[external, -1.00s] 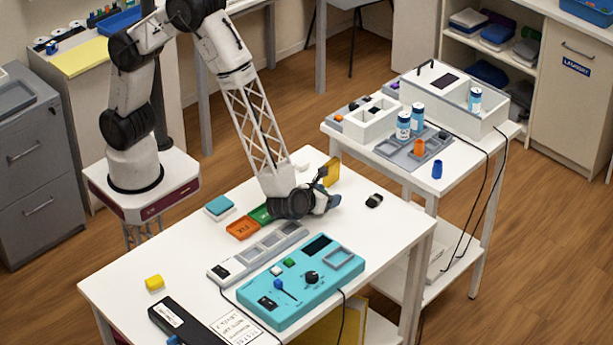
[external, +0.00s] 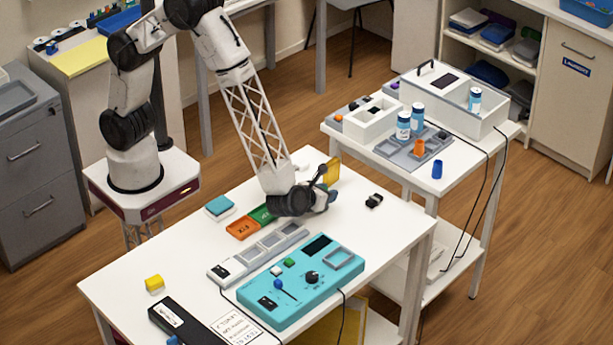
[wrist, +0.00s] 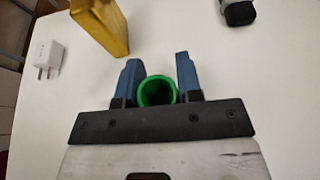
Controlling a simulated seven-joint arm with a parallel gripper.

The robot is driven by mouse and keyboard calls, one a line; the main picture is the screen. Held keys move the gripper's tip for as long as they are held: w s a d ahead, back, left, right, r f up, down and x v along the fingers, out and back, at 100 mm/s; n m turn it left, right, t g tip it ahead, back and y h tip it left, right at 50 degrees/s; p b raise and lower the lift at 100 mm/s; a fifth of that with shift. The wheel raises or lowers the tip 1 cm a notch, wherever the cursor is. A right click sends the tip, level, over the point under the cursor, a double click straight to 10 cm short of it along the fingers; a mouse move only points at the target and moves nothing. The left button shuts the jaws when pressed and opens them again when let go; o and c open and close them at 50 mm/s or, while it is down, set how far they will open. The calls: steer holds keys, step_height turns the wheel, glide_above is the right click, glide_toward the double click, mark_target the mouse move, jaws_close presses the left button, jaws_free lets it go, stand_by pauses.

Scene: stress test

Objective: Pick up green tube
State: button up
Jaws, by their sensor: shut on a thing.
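The green tube (wrist: 157,91) shows in the wrist view as a round green rim with a dark hollow, between the two blue fingers of my gripper (wrist: 158,80). The gripper is shut on it. In the external view my gripper (external: 326,200) is low over the white table, near its far edge, and the tube is hidden there. I cannot tell whether the tube touches the table.
A yellow-gold block (external: 332,171) stands just behind my gripper, with a white plug adapter (wrist: 47,57) near it. A small black object (external: 374,201) lies to the right. Green and orange trays (external: 243,229) and a turquoise panel (external: 300,279) lie in front.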

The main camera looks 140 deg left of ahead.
steer(key=shift+r, duration=0.45)
steer(key=shift+s+r, duration=0.1)
steer(key=shift+r, duration=0.85)
steer(key=s+d, duration=0.2)
steer(key=s, duration=0.3)
steer(key=s+d+r, duration=0.1)
steer(key=s+d, duration=0.1)
steer(key=s, duration=0.2)
steer(key=s+d, duration=0.2)
steer(key=s, duration=0.3)
steer(key=shift+s+r, duration=0.15)
steer(key=shift+s, duration=0.2)
